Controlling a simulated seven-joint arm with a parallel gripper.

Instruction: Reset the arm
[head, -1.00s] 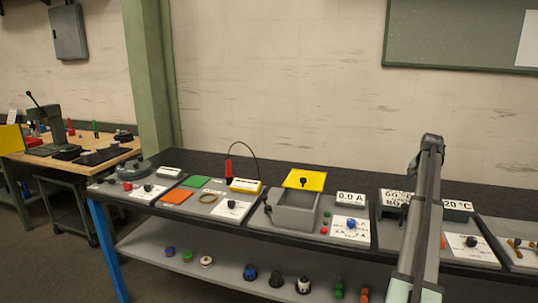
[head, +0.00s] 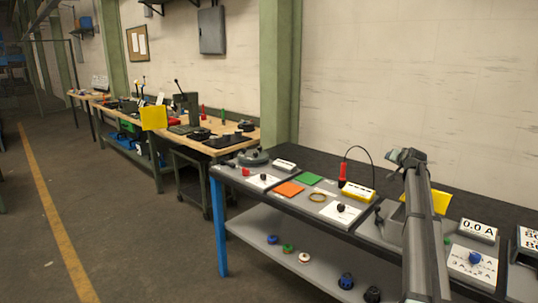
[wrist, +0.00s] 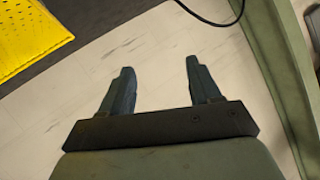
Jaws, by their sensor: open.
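My gripper (wrist: 158,85) is open in the wrist view. Its two dark fingers stand well apart with nothing between them, and the pale wall lies behind. In the head view my arm rises at the right, with its upper end (head: 406,158) in front of the wall and over the back of the near bench (head: 330,232). The fingers are too small to make out there. A yellow plate (head: 440,201) on the bench is partly hidden behind my arm; a yellow surface (wrist: 28,38) also fills the upper left of the wrist view.
The bench carries a green plate (head: 307,179), an orange plate (head: 289,189), a red probe (head: 342,172) with a black cable and a 0.0 A display (head: 478,230). A wooden workbench (head: 235,143) stands further left. The floor (head: 120,230) at left is open.

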